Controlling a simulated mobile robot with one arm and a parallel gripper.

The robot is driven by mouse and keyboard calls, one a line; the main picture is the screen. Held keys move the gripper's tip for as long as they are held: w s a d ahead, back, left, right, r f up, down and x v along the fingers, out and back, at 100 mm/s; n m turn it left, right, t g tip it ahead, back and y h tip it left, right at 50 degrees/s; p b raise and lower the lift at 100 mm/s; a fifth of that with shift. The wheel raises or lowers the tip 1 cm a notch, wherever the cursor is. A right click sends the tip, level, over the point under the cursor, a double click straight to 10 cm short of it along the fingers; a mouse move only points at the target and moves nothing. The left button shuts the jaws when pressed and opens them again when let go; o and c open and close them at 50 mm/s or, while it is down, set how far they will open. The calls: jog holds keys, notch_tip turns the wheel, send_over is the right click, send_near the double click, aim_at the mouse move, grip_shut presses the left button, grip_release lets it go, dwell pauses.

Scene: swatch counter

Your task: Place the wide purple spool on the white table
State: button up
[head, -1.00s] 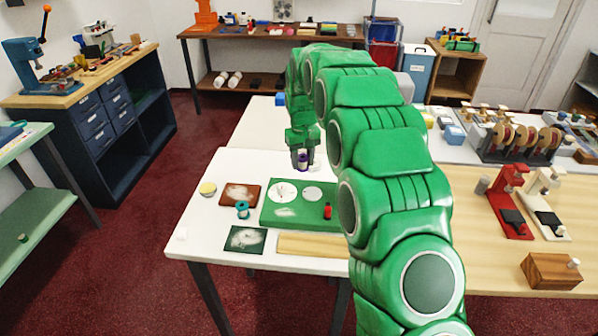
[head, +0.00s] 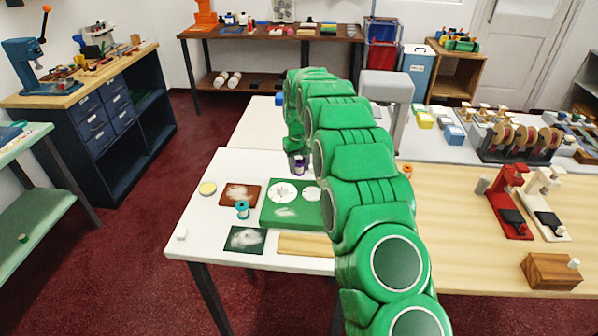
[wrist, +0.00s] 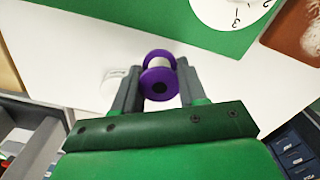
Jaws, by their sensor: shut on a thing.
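The wide purple spool (wrist: 160,82) has purple flanges and a pale middle. In the wrist view it sits between the two fingers of my gripper (wrist: 158,85), which is shut on it. In the head view the purple spool (head: 299,165) shows just beyond the green board, under my green arm. My gripper (head: 296,150) is partly hidden by the arm there. The white table (head: 205,222) lies beneath. I cannot tell whether the spool touches the tabletop.
The green board (head: 273,212) with white discs lies in front of the spool. A brown patch (head: 233,196), a teal spool (head: 242,211), a yellow-topped round tin (head: 207,188) and a dark green swatch (head: 245,239) are on the left. The table's left part has bare white room.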

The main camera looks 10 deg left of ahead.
aim_at(299, 172)
jog(key=shift+f, duration=1.4)
jog(key=shift+f, duration=0.15)
jog(key=o, duration=1.1)
